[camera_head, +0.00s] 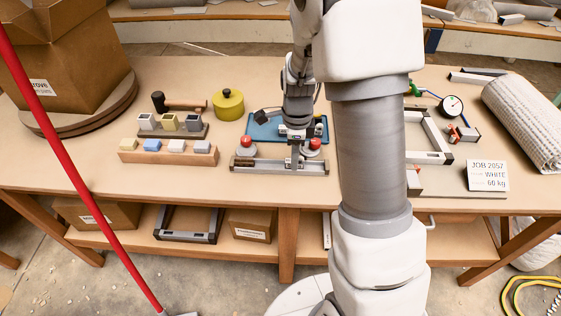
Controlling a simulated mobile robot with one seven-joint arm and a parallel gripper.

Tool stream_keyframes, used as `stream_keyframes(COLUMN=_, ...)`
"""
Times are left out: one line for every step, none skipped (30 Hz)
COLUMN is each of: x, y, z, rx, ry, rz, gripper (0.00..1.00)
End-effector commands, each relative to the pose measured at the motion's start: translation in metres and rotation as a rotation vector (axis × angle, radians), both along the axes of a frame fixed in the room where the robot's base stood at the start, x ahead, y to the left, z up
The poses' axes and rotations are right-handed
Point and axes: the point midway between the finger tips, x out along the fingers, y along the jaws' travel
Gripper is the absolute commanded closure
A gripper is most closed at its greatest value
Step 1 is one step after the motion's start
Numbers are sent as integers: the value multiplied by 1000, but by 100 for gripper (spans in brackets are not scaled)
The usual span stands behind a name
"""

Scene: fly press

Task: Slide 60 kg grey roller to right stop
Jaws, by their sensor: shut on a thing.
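A light metal rail (268,165) with dark end blocks lies along the front of the table. Its right end block (326,167) is the stop on that side. My gripper (295,158) points down onto the rail, right of its middle, and is shut on a small grey piece there, which seems to be the grey roller. The fingers hide most of this piece, so its shape and any marking are unclear. A gap shows between the gripper and the right end block.
Red-topped grey knobs (247,147) stand behind the rail, left and right of my gripper. A blue tray (262,128) lies behind. My arm hides the table right of the rail.

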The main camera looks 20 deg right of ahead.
Motion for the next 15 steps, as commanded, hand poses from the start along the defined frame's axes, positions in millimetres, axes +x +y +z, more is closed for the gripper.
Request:
stream_keyframes(x=-1, y=-3, z=0, rx=0, ry=0, rz=-3, gripper=100)
stream_keyframes(x=-1, y=-4, z=0, rx=0, ry=0, rz=-3, gripper=100)
stream_keyframes(x=-2, y=-6, z=0, rx=0, ry=0, rz=-3, gripper=100)
stream_keyframes(x=-2, y=-7, z=0, rx=0, ry=0, rz=-2, gripper=100)
stream_keyframes(x=-3, y=-8, z=0, rx=0, ry=0, rz=-1, gripper=100)
stream_keyframes(x=-3, y=-8, z=0, rx=0, ry=0, rz=-1, gripper=100)
stream_keyframes(x=-3, y=-9, z=0, rx=0, ry=0, rz=0, gripper=100)
stream_keyframes(x=-3, y=-9, z=0, rx=0, ry=0, rz=0, gripper=100)
stream_keyframes(x=-3, y=-9, z=0, rx=0, ry=0, rz=0, gripper=100)
stream_keyframes(x=-3, y=-9, z=0, rx=0, ry=0, rz=0, gripper=100)
stream_keyframes(x=-3, y=-9, z=0, rx=0, ry=0, rz=0, gripper=100)
stream_keyframes(x=-3, y=-9, z=0, rx=0, ry=0, rz=0, gripper=100)
stream_keyframes(x=-3, y=-9, z=0, rx=0, ry=0, rz=0, gripper=100)
stream_keyframes(x=-3, y=-9, z=0, rx=0, ry=0, rz=0, gripper=100)
stream_keyframes(x=-3, y=-9, z=0, rx=0, ry=0, rz=0, gripper=100)
